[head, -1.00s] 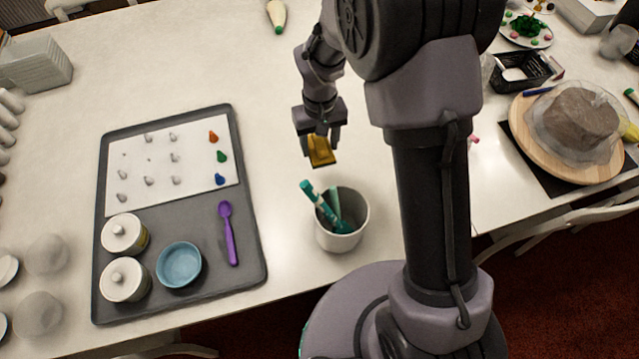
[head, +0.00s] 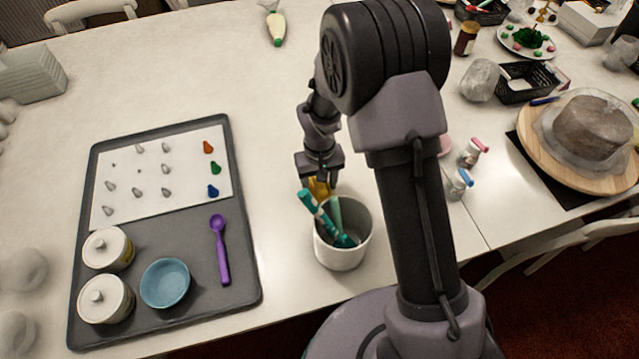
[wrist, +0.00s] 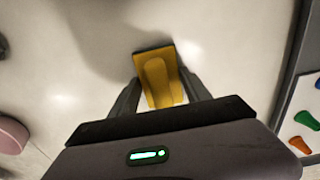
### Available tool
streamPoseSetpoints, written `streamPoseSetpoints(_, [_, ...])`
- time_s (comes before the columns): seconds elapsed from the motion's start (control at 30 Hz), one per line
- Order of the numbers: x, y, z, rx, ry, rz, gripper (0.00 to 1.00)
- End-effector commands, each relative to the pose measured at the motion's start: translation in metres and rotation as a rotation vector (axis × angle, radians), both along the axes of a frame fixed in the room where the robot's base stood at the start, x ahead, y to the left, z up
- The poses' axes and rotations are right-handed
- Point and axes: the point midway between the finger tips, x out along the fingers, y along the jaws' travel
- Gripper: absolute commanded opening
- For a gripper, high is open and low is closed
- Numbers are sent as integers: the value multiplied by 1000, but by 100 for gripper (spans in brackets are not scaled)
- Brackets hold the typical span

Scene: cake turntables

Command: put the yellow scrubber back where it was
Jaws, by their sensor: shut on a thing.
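The yellow scrubber (wrist: 160,78) is a flat yellow piece with a raised grip and a dark edge, held between the two fingers of my gripper (wrist: 160,96) in the wrist view. In the head view my gripper (head: 320,180) is just behind the white cup, and the scrubber (head: 318,188) shows partly below the fingers. The cup's tools hide some of it. The white cup (head: 343,252) stands upright and holds a teal-handled tool (head: 322,213) and another greenish tool. I cannot tell whether the scrubber touches the cup or the table.
A grey tray (head: 180,225) left of the cup carries a white sheet with piped dabs, two lidded jars, a blue bowl (head: 165,283) and a purple spoon (head: 220,250). Small bottles (head: 470,152) stand right of my arm. The table between tray and cup is bare.

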Motion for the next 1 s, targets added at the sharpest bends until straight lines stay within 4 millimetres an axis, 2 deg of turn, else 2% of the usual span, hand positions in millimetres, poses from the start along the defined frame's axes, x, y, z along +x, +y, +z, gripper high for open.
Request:
streamPoseSetpoints(0.03, [0, 0, -2, 0, 0, 0, 58])
streamPoseSetpoints(0.13, [0, 0, -1, 0, 0, 0, 77])
streamPoseSetpoints(0.47, [0, 0, 3, 0, 0, 0, 77])
streamPoseSetpoints(0.57, [0, 0, 22, 0, -1, 0, 77])
streamPoseSetpoints(0.8, [0, 0, 92, 0, -2, 0, 77])
streamPoseSetpoints(0.9, [0, 0, 111, 0, -1, 0, 77])
streamPoseSetpoints(1.0, [0, 0, 121, 0, -1, -1, 77])
